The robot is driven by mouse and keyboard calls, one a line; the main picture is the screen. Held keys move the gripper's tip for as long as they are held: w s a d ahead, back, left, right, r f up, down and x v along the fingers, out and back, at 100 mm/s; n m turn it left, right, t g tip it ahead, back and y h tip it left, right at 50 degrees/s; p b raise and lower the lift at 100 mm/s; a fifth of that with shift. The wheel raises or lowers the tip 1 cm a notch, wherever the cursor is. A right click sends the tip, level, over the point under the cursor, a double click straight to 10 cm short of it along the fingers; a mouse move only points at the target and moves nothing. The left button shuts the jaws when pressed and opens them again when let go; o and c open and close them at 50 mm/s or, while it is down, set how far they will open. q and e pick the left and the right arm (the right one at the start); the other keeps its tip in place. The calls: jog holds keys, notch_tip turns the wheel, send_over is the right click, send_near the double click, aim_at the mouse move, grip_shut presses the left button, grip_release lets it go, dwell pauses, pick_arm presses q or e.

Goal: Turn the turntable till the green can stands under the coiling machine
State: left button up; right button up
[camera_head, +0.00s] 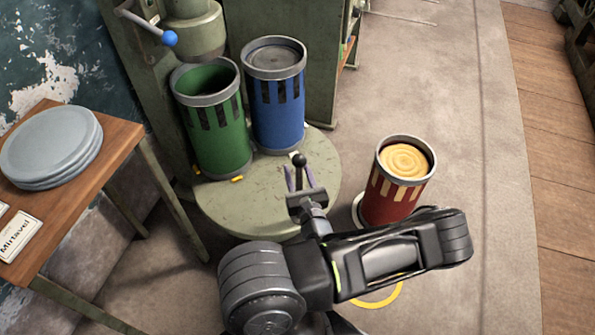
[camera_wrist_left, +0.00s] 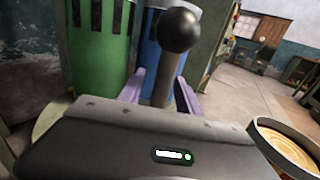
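The green can (camera_head: 222,138) is open-topped and stands upright at the back left of the round turntable (camera_head: 235,212). The coiling machine (camera_head: 193,32) has its round head just above and behind the green can's rim; I cannot tell whether they line up. A blue can (camera_head: 277,112) with a grey top stands beside it, to the right. A post with a black ball knob (camera_head: 299,160) rises at the turntable's front right. My left gripper (camera_head: 300,180) is open, its purple fingers on either side of the post (camera_wrist_left: 166,80), with gaps visible. My right gripper is out of view.
A red can (camera_head: 396,188) filled with a cream coil stands on the floor right of the turntable. A wooden table (camera_head: 118,140) with grey plates (camera_head: 52,148) is at the left. A blue-knobbed lever (camera_head: 168,38) sticks out of the machine.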

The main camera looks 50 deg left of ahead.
pick_arm(q)
jog(key=shift+p+v, duration=0.4)
jog(key=shift+v, duration=3.55)
jog(key=shift+c, duration=0.4)
